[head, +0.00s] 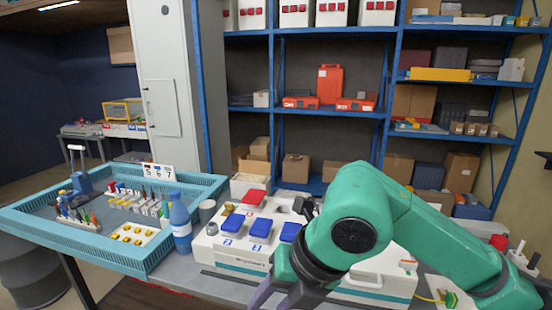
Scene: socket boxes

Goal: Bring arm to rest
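My green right arm (385,225) comes in from the right and bends in front of a white socket box (228,255). Its dark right gripper (277,296) points down at the bottom edge of the head view, in front of the box. The fingertips are cut off or hidden, so I cannot tell whether it is open or holds anything. My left arm and gripper are not in view.
A teal tray (105,262) with small tools and parts lies on the left. A blue bottle (180,222) and a grey cup (207,210) stand between tray and box. Blue shelves (386,105) stand behind.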

